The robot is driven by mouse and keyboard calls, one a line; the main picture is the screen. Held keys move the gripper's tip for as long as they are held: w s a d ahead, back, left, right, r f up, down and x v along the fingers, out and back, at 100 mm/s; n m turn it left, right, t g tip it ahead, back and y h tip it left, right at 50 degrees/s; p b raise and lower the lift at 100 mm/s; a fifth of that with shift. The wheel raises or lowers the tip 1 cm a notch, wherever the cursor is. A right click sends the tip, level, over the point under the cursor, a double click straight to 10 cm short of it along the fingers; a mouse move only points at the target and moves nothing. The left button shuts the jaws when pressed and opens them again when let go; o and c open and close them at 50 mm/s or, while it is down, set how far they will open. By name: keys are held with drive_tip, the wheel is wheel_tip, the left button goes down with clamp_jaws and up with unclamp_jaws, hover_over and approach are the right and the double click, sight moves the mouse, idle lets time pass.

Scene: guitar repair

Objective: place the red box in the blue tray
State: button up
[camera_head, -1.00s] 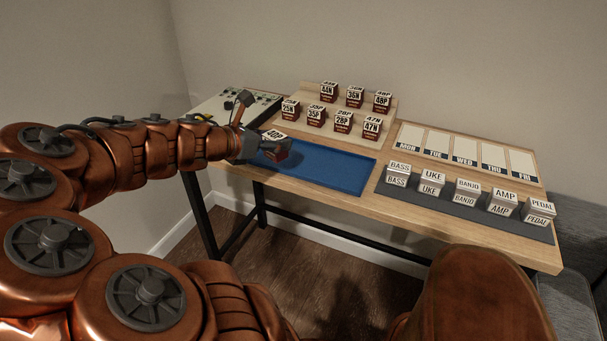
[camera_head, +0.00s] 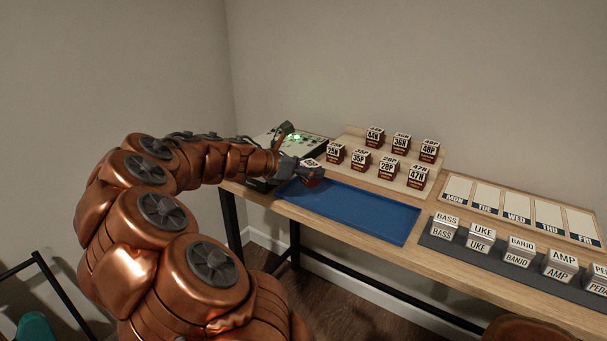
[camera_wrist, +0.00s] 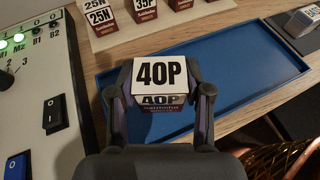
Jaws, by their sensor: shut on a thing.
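The box marked 40P (camera_wrist: 160,72) is between the fingers of my gripper (camera_wrist: 158,100), which is shut on it. Its top is white with black letters, and its lower part is dark red. In the head view the box (camera_head: 313,181) shows small, over the left end of the blue tray (camera_head: 350,214), with my gripper (camera_head: 304,172) at its left. The blue tray also shows in the wrist view (camera_wrist: 235,62), behind and to the right of the box. The tray looks empty. I cannot tell whether the box touches the tray floor.
A tiered wooden rack (camera_head: 391,178) with several similar white-and-dark-red boxes stands behind the tray. A switch panel (camera_wrist: 38,110) with green lights is close at the left. Weekday cards (camera_head: 515,208) and a dark strip (camera_head: 505,262) with white labelled blocks are at the right.

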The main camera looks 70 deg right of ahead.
drive_tip(key=shift+w+d+f, duration=0.15)
drive_tip(key=shift+w+d, duration=0.6)
drive_tip(key=shift+d, duration=0.1)
drive_tip(key=shift+w+d+f, duration=0.1)
drive_tip(key=shift+w+d, duration=0.65)
drive_tip(key=shift+d, duration=0.1)
drive_tip(key=shift+f+b, duration=0.5)
drive_tip(key=shift+f, duration=1.25)
drive_tip(key=shift+w+f, duration=0.1)
drive_tip(key=o, duration=1.2)
drive_tip(key=shift+w+a+r, duration=0.2)
drive_tip(key=shift+r, duration=0.05)
drive_tip(key=p+v, duration=0.1)
drive_tip(key=v, duration=0.9)
drive_tip(key=shift+d, duration=0.1)
drive_tip(key=shift+w+a+r, duration=0.25)
drive_tip(key=shift+w+a, duration=0.05)
drive_tip(key=shift+a, duration=0.3)
